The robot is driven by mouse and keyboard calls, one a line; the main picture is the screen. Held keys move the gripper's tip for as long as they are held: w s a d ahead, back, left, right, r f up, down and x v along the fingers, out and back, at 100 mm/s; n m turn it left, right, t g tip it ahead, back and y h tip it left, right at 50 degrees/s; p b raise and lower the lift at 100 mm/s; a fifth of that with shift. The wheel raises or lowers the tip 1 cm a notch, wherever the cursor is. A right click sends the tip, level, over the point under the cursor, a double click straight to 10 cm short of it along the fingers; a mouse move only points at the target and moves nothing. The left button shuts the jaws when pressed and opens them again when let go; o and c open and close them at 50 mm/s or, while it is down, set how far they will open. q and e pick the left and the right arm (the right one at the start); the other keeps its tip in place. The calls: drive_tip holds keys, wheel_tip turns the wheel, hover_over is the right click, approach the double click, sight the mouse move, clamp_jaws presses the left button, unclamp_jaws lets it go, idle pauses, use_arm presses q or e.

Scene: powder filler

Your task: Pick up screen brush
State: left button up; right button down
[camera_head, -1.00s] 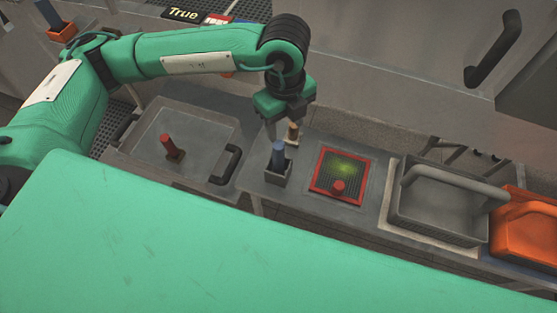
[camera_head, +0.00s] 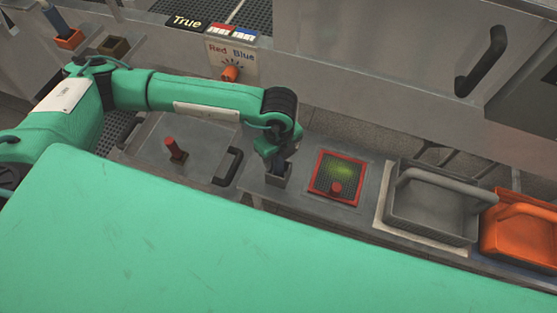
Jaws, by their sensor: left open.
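A blue-handled brush (camera_head: 279,168), which looks like the screen brush, stands upright in a small grey holder (camera_head: 278,182) on the grey bench. My left gripper (camera_head: 280,161) is directly over it, pointing down, with its jaws open at the handle. The wrist hides most of the handle, and I cannot tell whether the fingers touch it. My right gripper is not in view.
Further right are a grey bin (camera_head: 430,222) and an orange bin (camera_head: 530,240). A lidded tray (camera_head: 150,150) with a red knob lies left. A Red/Blue dial panel (camera_head: 250,60) stands behind.

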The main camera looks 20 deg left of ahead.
use_arm(q)
drive_tip(key=shift+f, duration=0.75)
drive_tip(key=c, duration=1.1)
drive_tip(key=shift+o, duration=0.2)
drive_tip(key=shift+r, duration=0.1)
